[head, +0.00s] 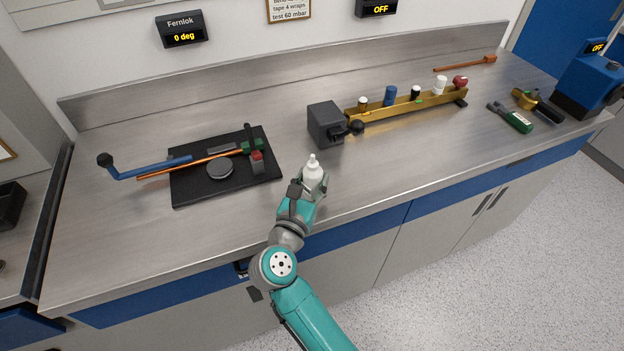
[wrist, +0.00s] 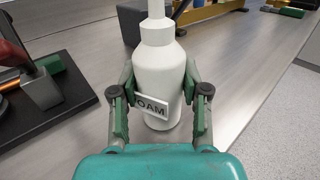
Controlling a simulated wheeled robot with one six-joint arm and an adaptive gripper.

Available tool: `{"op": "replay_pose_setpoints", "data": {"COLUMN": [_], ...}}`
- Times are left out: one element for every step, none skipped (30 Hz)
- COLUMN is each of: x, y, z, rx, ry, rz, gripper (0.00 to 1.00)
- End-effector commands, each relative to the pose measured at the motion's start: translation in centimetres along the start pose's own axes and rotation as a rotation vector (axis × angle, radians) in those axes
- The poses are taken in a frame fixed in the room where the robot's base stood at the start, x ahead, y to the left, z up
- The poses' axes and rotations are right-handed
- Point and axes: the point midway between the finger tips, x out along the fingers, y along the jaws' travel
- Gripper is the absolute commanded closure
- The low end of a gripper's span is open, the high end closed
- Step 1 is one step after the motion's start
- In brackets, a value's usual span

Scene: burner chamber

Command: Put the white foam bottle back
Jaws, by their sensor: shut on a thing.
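The white foam bottle (head: 313,173) is upright at the front part of the steel bench, between the fingers of my gripper (head: 308,188). In the wrist view the bottle (wrist: 158,80) fills the middle, with a label reading "OAM" in part. The two green fingers of my gripper (wrist: 159,100) are shut on its sides.
A black mat (head: 190,190) with a blue-handled tool (head: 150,168) lies to the left. A dark grey box (head: 326,123) stands behind the bottle. A brass rail (head: 425,104) with several coloured caps is at the right rear. The bench front to the right is clear.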

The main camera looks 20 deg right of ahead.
Motion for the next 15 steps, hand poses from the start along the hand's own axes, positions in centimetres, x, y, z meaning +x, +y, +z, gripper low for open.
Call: {"op": "replay_pose_setpoints", "data": {"x": [0.0,0.0,0.0,0.0,0.0,0.0,0.0,0.0,0.0,0.0,0.0,0.0,0.0,0.0,0.0], "y": [0.0,0.0,0.0,0.0,0.0,0.0,0.0,0.0,0.0,0.0,0.0,0.0,0.0,0.0,0.0], "z": [-0.1,-0.18,-0.26,-0.23,-0.22,-0.22,-0.22,-0.22,-0.22,-0.22,-0.22,-0.22,-0.22,-0.21,-0.16], "rx": [0.0,0.0,0.0,0.0,0.0,0.0,0.0,0.0,0.0,0.0,0.0,0.0,0.0,0.0,0.0], "ry": [0.0,0.0,0.0,0.0,0.0,0.0,0.0,0.0,0.0,0.0,0.0,0.0,0.0,0.0,0.0], "rz": [0.0,0.0,0.0,0.0,0.0,0.0,0.0,0.0,0.0,0.0,0.0,0.0,0.0,0.0,0.0], "gripper": [1.0,1.0,0.52,0.45,0.37,0.3,0.3,0.3,0.3,0.3,0.3,0.3,0.3,0.3,0.3]}}
